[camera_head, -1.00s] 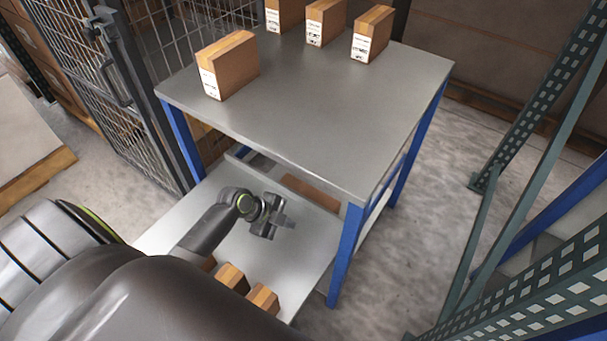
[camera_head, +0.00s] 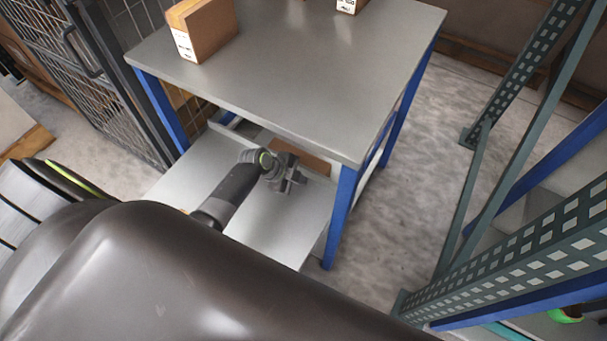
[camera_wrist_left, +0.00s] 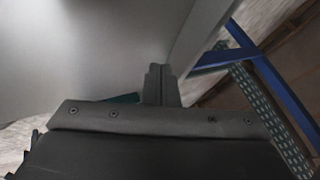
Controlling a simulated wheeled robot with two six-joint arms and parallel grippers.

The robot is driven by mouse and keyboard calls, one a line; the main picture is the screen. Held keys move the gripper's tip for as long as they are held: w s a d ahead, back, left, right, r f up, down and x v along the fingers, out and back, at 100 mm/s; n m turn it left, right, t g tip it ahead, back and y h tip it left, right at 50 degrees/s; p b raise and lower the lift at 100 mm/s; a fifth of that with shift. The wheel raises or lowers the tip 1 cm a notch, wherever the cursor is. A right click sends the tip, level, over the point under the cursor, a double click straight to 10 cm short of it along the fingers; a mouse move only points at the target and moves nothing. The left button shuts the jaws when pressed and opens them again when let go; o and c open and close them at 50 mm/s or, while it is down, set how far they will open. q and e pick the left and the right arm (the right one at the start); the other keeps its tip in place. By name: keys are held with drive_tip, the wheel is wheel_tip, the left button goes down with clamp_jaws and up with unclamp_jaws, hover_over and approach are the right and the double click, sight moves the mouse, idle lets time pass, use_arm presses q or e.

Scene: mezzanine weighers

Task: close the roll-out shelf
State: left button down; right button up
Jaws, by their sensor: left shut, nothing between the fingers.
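The roll-out shelf (camera_head: 273,232) is a grey panel sticking out from under the grey-topped table with blue legs. My left gripper (camera_head: 294,186) is over the shelf, just in front of the tabletop's front edge. Its fingers are shut and empty. In the left wrist view the shut fingers (camera_wrist_left: 161,84) point along a grey surface; whether they touch it I cannot tell. A brown item (camera_head: 302,158) lies farther back under the table. My arm hides the near part of the shelf. My right gripper is not in view.
The table (camera_head: 310,75) bears cardboard boxes, one (camera_head: 203,30) near its left edge. A wire cage (camera_head: 85,75) stands at the left. A green rack upright (camera_head: 520,250) stands at the right. The concrete floor between table and rack is clear.

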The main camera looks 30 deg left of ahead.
use_arm(q)
drive_tip(key=shift+w+d, duration=0.1)
drive_tip(key=shift+w, duration=1)
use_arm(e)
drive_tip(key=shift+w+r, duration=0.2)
use_arm(q)
drive_tip(key=shift+w, duration=0.15)
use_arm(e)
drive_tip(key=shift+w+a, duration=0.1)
